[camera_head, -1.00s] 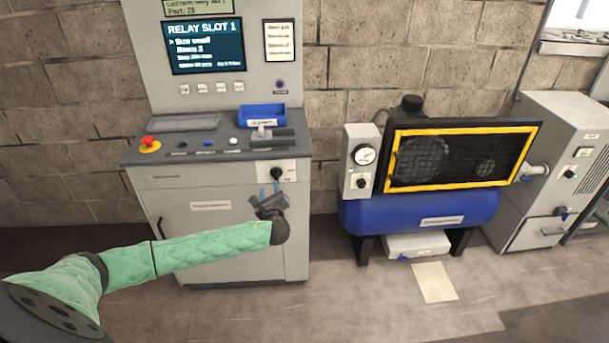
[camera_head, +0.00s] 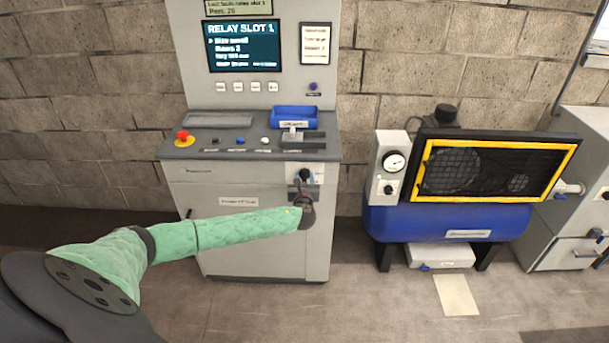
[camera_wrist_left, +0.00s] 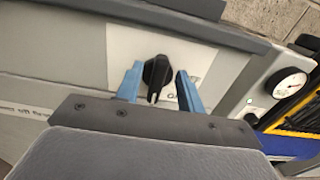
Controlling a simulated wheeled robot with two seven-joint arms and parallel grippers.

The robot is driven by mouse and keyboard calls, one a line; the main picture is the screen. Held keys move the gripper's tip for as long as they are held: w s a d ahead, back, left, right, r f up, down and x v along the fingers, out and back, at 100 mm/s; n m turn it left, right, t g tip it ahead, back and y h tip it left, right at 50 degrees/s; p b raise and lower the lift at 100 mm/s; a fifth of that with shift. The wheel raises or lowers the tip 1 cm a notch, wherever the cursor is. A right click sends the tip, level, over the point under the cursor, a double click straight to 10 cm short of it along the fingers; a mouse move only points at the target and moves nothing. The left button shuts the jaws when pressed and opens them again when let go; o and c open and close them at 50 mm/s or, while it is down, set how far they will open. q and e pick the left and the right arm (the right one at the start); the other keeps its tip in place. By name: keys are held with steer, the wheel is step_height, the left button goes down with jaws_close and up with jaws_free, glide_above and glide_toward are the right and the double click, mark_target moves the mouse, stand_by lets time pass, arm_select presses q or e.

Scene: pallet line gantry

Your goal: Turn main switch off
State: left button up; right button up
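The main switch is a black rotary knob (camera_wrist_left: 156,75) on a pale plate (camera_wrist_left: 190,55) on the front of the grey control cabinet (camera_head: 250,255). In the head view the knob (camera_head: 305,175) shows just above my left gripper (camera_head: 304,186), at the cabinet's upper right front. In the left wrist view my left gripper (camera_wrist_left: 158,85) has its two blue fingers apart, one on each side of the knob. I cannot tell whether either finger touches it. The plate's lettering is partly hidden by the right finger. My right gripper is not in view.
The console top overhangs the switch and carries a red emergency button (camera_head: 183,137), small buttons and a blue tray (camera_head: 295,116). A blue compressor (camera_head: 440,222) with a yellow-framed guard stands to the right. Floor is clear in front of the cabinet.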

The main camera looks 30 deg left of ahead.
arm_select(q)
steer(key=shift+w+a, duration=0.35)
steer(key=shift+w, duration=0.2)
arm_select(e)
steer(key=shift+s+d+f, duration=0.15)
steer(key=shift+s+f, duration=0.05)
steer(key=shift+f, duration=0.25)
arm_select(q)
jaws_close()
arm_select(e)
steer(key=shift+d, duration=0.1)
